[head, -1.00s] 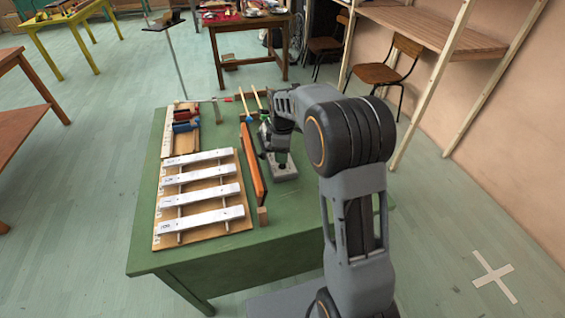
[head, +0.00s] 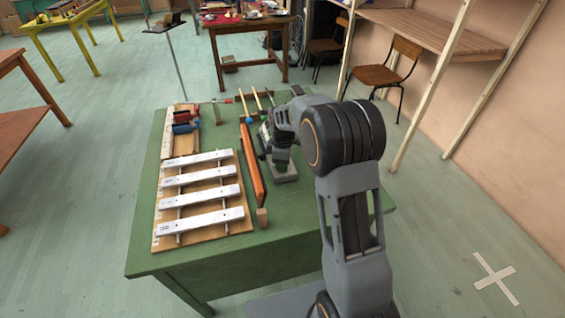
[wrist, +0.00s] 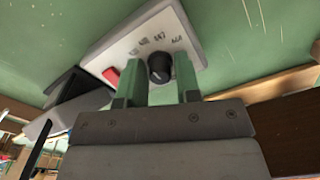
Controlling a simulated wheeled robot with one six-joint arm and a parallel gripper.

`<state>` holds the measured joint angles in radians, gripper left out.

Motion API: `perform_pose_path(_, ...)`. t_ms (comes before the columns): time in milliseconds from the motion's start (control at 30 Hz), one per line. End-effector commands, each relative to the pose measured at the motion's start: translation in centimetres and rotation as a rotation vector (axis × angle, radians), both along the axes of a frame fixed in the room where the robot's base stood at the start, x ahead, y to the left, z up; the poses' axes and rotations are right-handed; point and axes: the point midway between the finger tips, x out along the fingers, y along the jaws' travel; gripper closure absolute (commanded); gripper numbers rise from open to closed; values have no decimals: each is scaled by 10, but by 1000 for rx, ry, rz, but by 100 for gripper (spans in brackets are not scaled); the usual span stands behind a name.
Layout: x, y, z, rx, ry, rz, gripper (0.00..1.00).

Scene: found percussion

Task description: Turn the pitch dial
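The pitch dial is a round black knob (wrist: 160,67) with a light pointer line, on a pale grey box (wrist: 130,40) with printed marks around it. The box also shows in the head view (head: 285,174), on the green table, partly behind my arm. In the wrist view the green fingers of my gripper (wrist: 158,80) are apart, one on each side of the knob. Nothing shows clamped between them. I cannot tell whether either finger touches the knob. In the head view my gripper (head: 281,160) is over the box, and the knob is hidden.
On the green table (head: 235,255), an orange bar (head: 253,170) stands just left of the box, beside a board of metal bars (head: 200,200). Two sticks (head: 248,103) lie behind.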

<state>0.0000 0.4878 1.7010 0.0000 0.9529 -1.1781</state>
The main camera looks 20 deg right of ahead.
Motion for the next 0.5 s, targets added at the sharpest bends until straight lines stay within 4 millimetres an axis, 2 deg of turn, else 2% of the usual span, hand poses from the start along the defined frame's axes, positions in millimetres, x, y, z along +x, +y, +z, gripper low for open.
perform_pose_path(33,0,0,0,0,0,0,74)
perform_pose_path(267,0,0,0,0,0,0,96)
perform_pose_path(367,0,0,0,0,0,-11,97)
perform_pose_path(500,0,0,2,0,0,-136,97)
